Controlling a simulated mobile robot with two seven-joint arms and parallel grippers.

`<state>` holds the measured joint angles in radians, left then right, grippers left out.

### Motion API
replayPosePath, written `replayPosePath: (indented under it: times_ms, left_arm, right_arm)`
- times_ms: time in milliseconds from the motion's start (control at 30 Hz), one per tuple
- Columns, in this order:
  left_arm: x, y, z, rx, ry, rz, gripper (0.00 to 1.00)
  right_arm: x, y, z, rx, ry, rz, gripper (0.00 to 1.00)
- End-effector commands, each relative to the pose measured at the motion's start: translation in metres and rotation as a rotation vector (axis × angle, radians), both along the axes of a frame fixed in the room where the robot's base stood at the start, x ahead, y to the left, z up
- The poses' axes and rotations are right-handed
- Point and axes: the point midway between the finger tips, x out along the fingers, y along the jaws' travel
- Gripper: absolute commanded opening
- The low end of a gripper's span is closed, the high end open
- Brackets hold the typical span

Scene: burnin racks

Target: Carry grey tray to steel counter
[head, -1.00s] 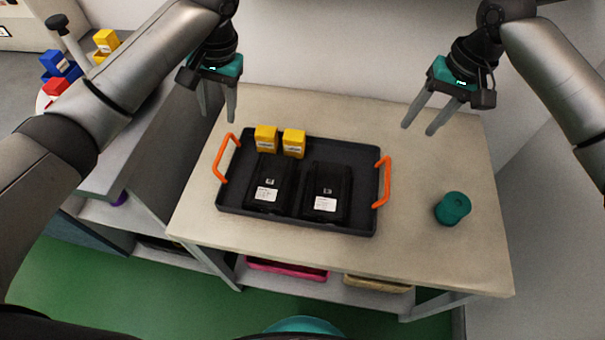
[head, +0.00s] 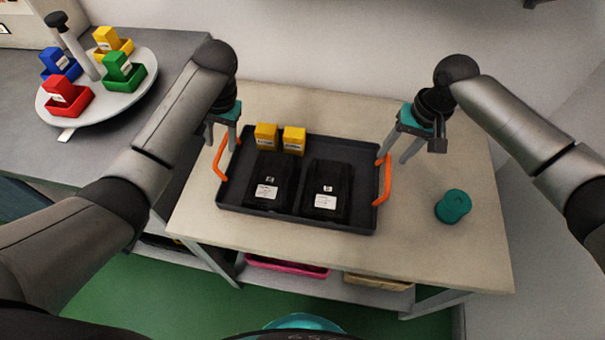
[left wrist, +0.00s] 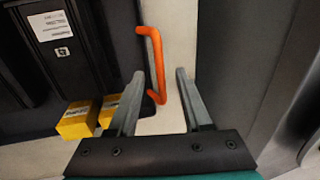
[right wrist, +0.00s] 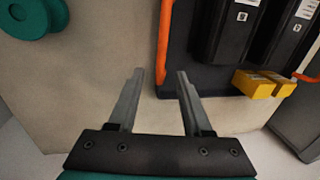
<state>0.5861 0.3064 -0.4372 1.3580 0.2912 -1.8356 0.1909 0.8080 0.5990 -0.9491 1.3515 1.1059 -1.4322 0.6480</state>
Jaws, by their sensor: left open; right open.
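The dark grey tray (head: 335,222) lies flat on a beige table (head: 450,250) and holds two black devices and two yellow boxes. It has an orange handle on its left side (head: 220,160) and another on its right side (head: 387,182). My left gripper (head: 222,147) is open, above the far end of the left handle; that handle shows between its fingers in the left wrist view (left wrist: 156,60). My right gripper (head: 392,161) is open by the far end of the right handle, seen ahead between its fingertips (right wrist: 164,45). The grey counter (head: 175,65) stands at the left.
A round turntable (head: 130,88) with several coloured bins stands on the counter. A teal cylinder (head: 453,206) is on the table right of the tray. Pink (head: 287,267) and tan (head: 378,283) trays sit on the shelf below. A wall rises behind the table.

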Motion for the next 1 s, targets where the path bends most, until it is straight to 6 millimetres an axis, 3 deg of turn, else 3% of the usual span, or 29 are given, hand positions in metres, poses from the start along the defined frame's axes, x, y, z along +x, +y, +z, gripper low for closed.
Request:
replayPosePath:
  times_ms: [100, 300, 667, 1000]
  left_arm:
    - [0.0, 0.004, -0.019, 0.001, 0.002, 0.0, 0.49]
    - [0.001, 0.007, -0.036, 0.0, 0.0, -0.001, 0.49]
    - [0.001, 0.008, -0.04, 0.0, -0.001, 0.0, 0.49]
    - [0.001, 0.008, -0.04, 0.0, -0.001, 0.0, 0.13]
  right_arm:
    - [0.0, 0.004, -0.019, -0.001, 0.002, -0.001, 0.49]
    - [0.001, 0.007, -0.036, 0.0, 0.0, 0.0, 0.49]
    - [0.001, 0.008, -0.04, -0.001, -0.001, 0.0, 0.49]
    - [0.001, 0.007, -0.04, -0.001, -0.001, -0.001, 0.14]
